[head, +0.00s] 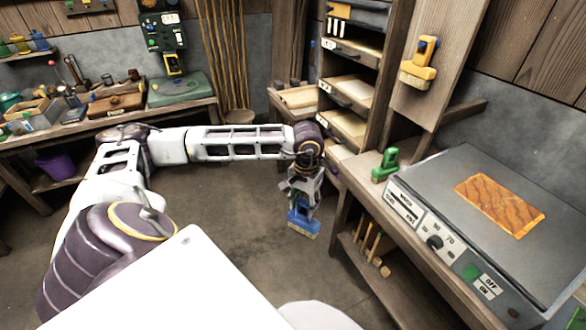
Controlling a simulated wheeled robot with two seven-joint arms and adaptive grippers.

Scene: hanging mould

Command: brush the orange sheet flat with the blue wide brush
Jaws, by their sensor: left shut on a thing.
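My left gripper (304,190) hangs pointing down in the middle of the head view, shut on the blue wide brush (302,222). The brush's pale bristles face down, and it is held in the air left of the workbench. The orange sheet (500,205) lies on the grey top of a machine (455,180) at the right, with wavy darker marks across it. The gripper and brush are well apart from the sheet. My right gripper is not in view.
The machine has a dial and buttons on its front and stands on a wooden bench (345,215). A green tool (385,165) stands at the bench's left end. A yellow brush (419,63) hangs on a wooden post above. Shelves with trays (350,92) stand behind my gripper.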

